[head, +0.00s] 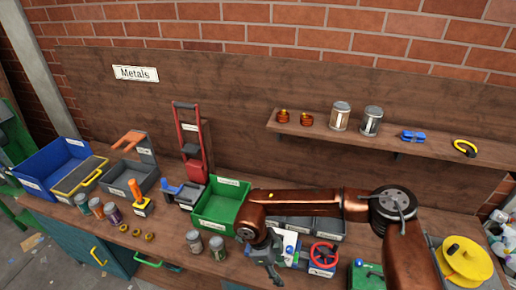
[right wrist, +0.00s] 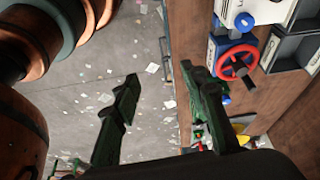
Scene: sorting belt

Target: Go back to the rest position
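My right arm (head: 315,203), copper coloured, reaches in from the lower right of the head view and bends down over the front of the workbench. My right gripper (head: 272,277) is at the bottom middle, near the bench's front edge. In the right wrist view its two dark green fingers (right wrist: 159,73) stand well apart. Nothing is between them but the floor seen below. My left arm and left gripper do not show in either view.
Beside the right gripper are a green bin (head: 218,204), a vise-like item with a red wheel (head: 324,254) and two jars (head: 217,248). A yellow spool (head: 466,260) stands at right. A wall shelf (head: 380,137) holds cans. Litter-strewn floor (right wrist: 85,75) lies before the bench.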

